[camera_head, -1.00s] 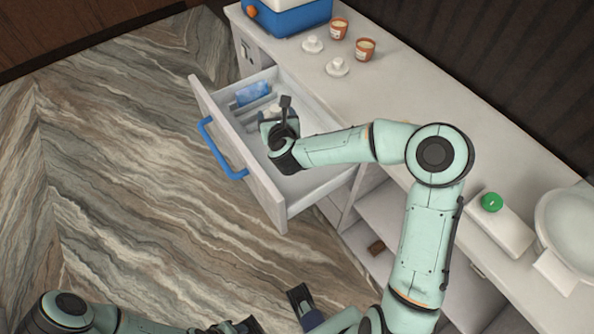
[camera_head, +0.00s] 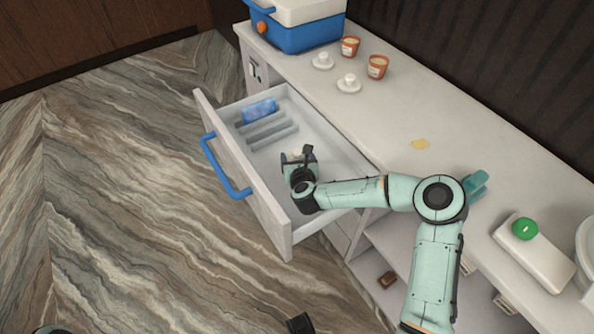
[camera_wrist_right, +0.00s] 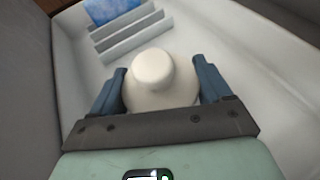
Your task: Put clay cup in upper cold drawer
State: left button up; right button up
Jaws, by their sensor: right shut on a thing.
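The drawer (camera_head: 228,155) with a blue handle stands pulled out from the counter. My right gripper (camera_head: 299,157) is inside its outline, near the right end. In the right wrist view, this gripper (camera_wrist_right: 162,92) is shut on a cream round thing (camera_wrist_right: 153,68) with a knob-like top, between its blue fingers. Its underside is hidden, so I cannot tell whether it touches the drawer floor. Two orange-brown clay cups (camera_head: 350,46) (camera_head: 377,66) stand on the counter. Only a dark tip, seemingly of my left gripper (camera_head: 300,323), shows at the bottom edge.
A blue ice pack (camera_head: 260,110) and grey dividers (camera_head: 270,133) occupy the drawer's far left end. Two white knobbed pieces (camera_head: 323,61) (camera_head: 348,83), a blue-and-white cooler (camera_head: 300,32) and a white box with a green top (camera_head: 525,229) stand on the counter. The counter's middle is mostly clear.

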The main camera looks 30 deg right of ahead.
notch_tip(320, 180, down, 5)
jog(key=shift+r+b, duration=0.15)
jog(key=shift+b, duration=0.45)
pick_arm(q)
jog(key=shift+w+a+f+t, duration=0.25)
jog(key=shift+w+f, duration=0.15)
jog(key=shift+w, duration=0.15)
jog(key=shift+w+a+f+t, duration=0.15)
jog(key=shift+w+a+f, duration=0.1)
jog(key=shift+w+f, duration=0.2)
pick_arm(e)
jog(key=shift+f, duration=0.25)
jog(key=o, duration=1.1)
pick_arm(q)
jog(key=shift+w, duration=0.15)
pick_arm(e)
jog(key=shift+s+a+r, duration=0.1)
jog(key=shift+r, duration=0.15)
pick_arm(q)
jog(key=shift+g, duration=0.7)
jog(key=s+r, duration=0.1)
jog(key=s+d+r+p, duration=0.1)
jog(key=s+r+p, duration=0.1)
jog(key=s, duration=0.1)
jog(key=shift+d, duration=0.35)
pick_arm(e)
jog(key=v, duration=1.1)
jog(key=shift+s, duration=0.3)
